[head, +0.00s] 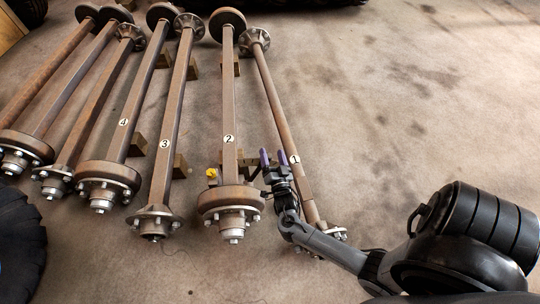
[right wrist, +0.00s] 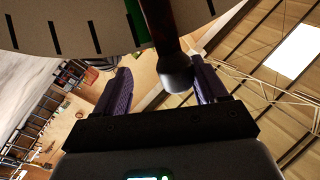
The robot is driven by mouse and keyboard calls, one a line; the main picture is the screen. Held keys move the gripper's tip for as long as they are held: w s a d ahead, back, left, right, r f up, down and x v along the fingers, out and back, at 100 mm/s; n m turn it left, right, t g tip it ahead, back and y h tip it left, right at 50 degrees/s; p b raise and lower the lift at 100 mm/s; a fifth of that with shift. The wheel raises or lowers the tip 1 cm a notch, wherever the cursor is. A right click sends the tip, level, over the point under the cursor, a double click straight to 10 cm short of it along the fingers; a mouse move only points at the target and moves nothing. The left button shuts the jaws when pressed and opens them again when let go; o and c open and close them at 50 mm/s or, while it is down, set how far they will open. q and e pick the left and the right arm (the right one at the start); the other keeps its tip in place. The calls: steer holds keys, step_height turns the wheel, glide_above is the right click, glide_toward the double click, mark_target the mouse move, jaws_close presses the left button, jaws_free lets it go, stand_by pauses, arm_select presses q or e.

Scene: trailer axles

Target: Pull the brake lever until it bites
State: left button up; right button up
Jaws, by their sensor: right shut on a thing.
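My right gripper (head: 273,160), with purple fingertips, is beside the hub end of the axle marked 2 (head: 229,138), in the gap before the axle marked 1 (head: 294,159). In the right wrist view, a dark rod with a rounded end, the brake lever (right wrist: 174,70), comes down from the top between the two purple fingers. My right gripper (right wrist: 162,88) is shut on it. In the head view I cannot make the lever out clearly from the dark parts around the gripper. My left gripper is not in view.
Several more axles lie side by side to the left, including those marked 3 (head: 165,143) and 4 (head: 124,122). A small yellow thing (head: 211,173) is beside axle 2. A dark tyre (head: 18,240) stands at the left edge. The concrete floor (head: 430,120) at the right is clear.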

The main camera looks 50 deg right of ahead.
steer(key=shift+s+d+f, duration=0.2)
steer(key=shift+s+f, duration=0.05)
steer(key=shift+s, duration=0.1)
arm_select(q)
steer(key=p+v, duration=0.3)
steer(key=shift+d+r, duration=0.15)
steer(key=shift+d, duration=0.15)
arm_select(e)
steer(key=v, duration=1.2)
steer(key=shift+s+r, duration=0.25)
steer(key=shift+s, duration=0.05)
